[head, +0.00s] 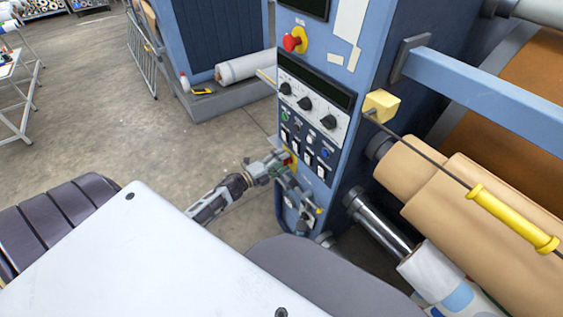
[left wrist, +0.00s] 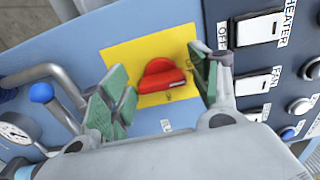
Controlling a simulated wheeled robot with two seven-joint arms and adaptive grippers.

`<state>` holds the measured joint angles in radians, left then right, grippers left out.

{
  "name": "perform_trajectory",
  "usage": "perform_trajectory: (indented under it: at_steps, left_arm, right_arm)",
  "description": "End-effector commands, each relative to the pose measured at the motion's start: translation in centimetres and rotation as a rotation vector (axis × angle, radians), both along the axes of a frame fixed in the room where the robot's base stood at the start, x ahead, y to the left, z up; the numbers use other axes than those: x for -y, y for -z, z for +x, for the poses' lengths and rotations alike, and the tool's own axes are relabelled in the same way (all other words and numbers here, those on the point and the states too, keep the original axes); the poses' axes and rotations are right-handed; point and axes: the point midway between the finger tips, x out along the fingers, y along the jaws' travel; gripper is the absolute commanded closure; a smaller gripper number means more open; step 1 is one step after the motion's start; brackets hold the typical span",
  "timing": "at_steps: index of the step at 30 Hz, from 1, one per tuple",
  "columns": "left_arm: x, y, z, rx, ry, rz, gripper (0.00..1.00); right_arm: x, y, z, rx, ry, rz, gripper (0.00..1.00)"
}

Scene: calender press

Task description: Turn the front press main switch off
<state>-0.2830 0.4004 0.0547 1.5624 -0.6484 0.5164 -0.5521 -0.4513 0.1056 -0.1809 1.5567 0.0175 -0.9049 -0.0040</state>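The main switch is a red rotary knob (left wrist: 162,76) on a square yellow plate (left wrist: 122,60) on the blue press cabinet. In the head view the yellow plate (head: 291,160) shows only in part, at the cabinet's left edge, behind my gripper. My left gripper (head: 280,168) is at the switch. In the left wrist view its two green-padded fingers stand apart, one on each side of the red knob, with gaps visible. I cannot tell how deep the fingertips reach around the knob. My right gripper is not in view.
White rocker switches marked HEATER (left wrist: 260,28) and FAN (left wrist: 253,84) sit close to the right finger. A blue-balled lever (left wrist: 42,93) and a gauge (left wrist: 15,135) lie left. A red emergency button (head: 292,42) is higher on the cabinet. Brown rollers (head: 440,185) stand right.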

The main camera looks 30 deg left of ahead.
Motion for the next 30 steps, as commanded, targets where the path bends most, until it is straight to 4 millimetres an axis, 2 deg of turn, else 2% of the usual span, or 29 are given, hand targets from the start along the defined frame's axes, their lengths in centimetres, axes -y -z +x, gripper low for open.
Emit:
perform_trajectory:
  at_steps: [17,30]
  left_arm:
    - [-0.2,0.1,-0.6,-0.001,0.001,0.001,0.32]
    - [-1.5,0.1,-3.9,-0.001,0.002,0.002,0.32]
  right_arm:
    - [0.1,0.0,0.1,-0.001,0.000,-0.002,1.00]
    - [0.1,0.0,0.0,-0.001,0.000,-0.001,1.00]
